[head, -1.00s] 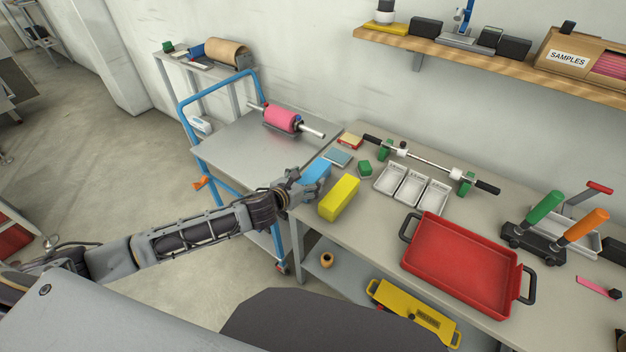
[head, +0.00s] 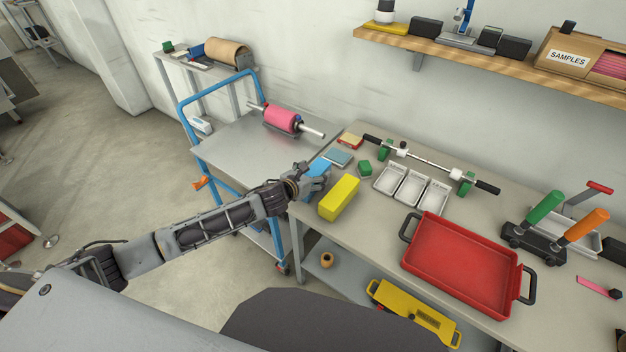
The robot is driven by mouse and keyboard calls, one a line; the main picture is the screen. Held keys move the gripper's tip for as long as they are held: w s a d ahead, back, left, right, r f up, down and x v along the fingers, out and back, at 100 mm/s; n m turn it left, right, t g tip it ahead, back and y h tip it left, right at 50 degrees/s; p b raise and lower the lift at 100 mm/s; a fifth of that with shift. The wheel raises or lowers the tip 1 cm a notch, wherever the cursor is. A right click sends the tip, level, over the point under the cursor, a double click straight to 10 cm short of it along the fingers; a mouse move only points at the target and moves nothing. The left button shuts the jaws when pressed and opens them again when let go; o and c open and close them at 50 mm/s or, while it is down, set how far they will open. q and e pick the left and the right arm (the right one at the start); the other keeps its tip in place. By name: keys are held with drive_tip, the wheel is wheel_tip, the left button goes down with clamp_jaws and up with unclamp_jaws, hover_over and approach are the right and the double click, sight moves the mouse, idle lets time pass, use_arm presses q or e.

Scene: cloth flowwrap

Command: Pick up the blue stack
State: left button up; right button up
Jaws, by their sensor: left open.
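The blue stack (head: 318,167) lies near the left end of the grey bench, behind the yellow block. My left gripper (head: 315,183) is open at the stack's near left side and hides part of it. I cannot tell whether the fingers touch it. My right gripper is not in view.
A yellow block (head: 339,198) stands close to the right of the left gripper. A flat blue-grey pad (head: 337,157), a green block (head: 364,167) and white trays (head: 409,187) lie behind. A red tray (head: 462,266) fills the front right. A cart (head: 230,145) with a pink roll (head: 282,118) adjoins the bench.

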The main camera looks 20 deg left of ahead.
sight(313, 173)
use_arm(q)
drive_tip(key=shift+c, duration=0.3)
drive_tip(key=c, duration=0.8)
drive_tip(key=shift+c, duration=0.2)
drive_tip(key=shift+r+p, duration=0.75)
drive_tip(key=shift+r, duration=4.3)
